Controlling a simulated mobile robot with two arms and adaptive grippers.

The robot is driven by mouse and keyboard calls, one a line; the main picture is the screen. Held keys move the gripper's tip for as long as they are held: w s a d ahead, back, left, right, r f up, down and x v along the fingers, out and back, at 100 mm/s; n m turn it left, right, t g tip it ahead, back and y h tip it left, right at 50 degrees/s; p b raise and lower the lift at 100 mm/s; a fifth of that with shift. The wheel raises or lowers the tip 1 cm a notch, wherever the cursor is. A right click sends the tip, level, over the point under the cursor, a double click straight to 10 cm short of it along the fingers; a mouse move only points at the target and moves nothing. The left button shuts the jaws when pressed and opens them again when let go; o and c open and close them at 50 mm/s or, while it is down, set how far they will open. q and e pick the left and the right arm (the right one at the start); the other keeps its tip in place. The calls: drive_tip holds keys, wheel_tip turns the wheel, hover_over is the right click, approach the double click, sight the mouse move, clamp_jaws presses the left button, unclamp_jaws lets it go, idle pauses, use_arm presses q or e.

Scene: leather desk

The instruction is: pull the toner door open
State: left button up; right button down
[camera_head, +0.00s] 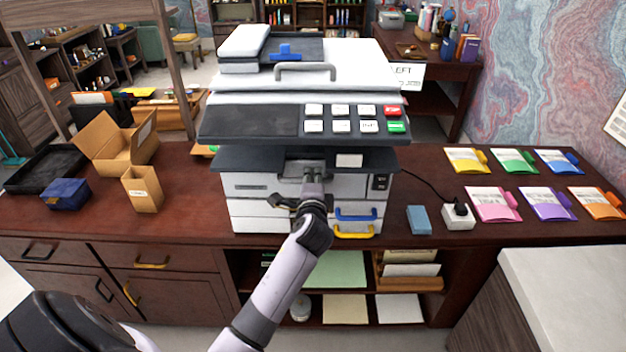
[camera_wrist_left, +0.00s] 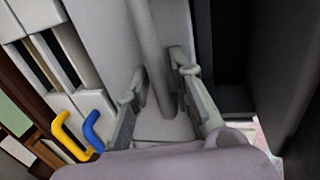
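The copier (camera_head: 250,125) stands on the dark red desk. Its white front panel (camera_head: 245,182), which looks like the toner door, sits below a dark ledge and appears shut. My left gripper (camera_head: 298,192) is in front of this panel, and my arm hides part of it. In the left wrist view, a grey bar handle (camera_wrist_left: 150,50) runs between the two fingers of my left gripper (camera_wrist_left: 158,78). The fingers are apart, one on each side of the bar. Whether they touch it is hard to tell. My right gripper is not in view.
Blue (camera_head: 357,214) and yellow (camera_head: 354,232) handles sit low on the copier front. A blue block (camera_head: 418,219) and a white socket box (camera_head: 458,217) lie to the right, with several coloured packets beyond. Open cardboard boxes (camera_head: 142,190) stand to the left.

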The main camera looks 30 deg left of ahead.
use_arm(q)
drive_tip(key=shift+c, duration=0.3)
clamp_jaws()
idle(0.4)
